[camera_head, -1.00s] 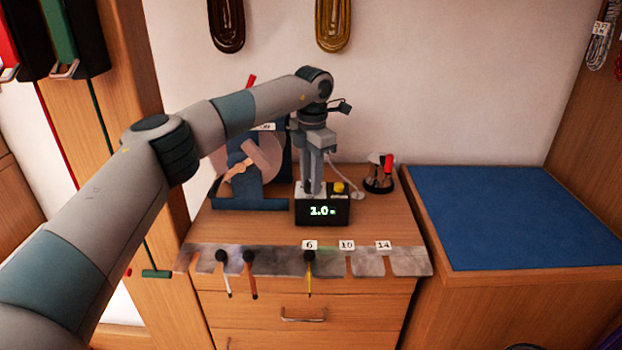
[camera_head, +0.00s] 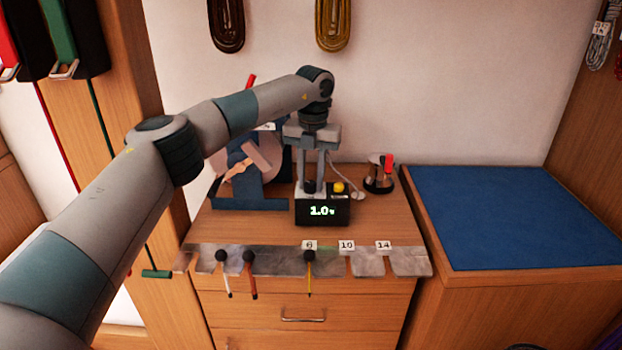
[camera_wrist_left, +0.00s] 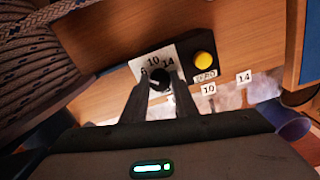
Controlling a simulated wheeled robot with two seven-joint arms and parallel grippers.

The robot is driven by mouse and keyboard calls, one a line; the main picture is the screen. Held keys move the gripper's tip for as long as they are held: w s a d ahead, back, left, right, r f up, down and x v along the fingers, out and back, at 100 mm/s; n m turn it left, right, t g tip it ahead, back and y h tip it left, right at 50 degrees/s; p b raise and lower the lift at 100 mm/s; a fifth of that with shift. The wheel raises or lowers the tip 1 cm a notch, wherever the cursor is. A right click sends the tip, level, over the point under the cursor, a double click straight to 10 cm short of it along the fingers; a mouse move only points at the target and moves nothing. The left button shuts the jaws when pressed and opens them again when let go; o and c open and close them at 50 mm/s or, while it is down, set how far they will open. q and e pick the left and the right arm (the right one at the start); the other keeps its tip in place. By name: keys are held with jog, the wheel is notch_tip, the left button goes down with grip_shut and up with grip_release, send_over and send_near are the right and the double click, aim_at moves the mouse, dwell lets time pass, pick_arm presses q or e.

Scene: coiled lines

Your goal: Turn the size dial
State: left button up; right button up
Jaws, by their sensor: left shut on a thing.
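The size dial (camera_wrist_left: 158,83) is a dark knob on a white plate marked with 10 and 14 and a partly hidden number, seen in the left wrist view. It sits on top of a black box whose display (camera_head: 322,211) reads 1.0 in the head view. My left gripper (camera_head: 312,187) points down from above and is shut on the dial, its fingers on either side of it. A yellow button (camera_head: 338,187) is beside the dial; it also shows in the left wrist view (camera_wrist_left: 203,61). My right gripper is not in view.
A blue coiling stand (camera_head: 250,202) is left of the box. A small device with a red handle (camera_head: 379,175) stands at right. A metal strip (camera_head: 280,262) with slots labelled 6, 10 and 14 runs along the front. A blue mat (camera_head: 520,215) lies clear at right.

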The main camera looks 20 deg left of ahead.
aim_at(312, 183)
pick_arm(q)
jog(key=o, duration=1.1)
jog(key=shift+c, duration=0.2)
jog(key=shift+r, duration=0.6)
notch_tip(312, 183, up, 16)
jog(key=b, duration=0.1)
jog(key=shift+d, duration=0.2)
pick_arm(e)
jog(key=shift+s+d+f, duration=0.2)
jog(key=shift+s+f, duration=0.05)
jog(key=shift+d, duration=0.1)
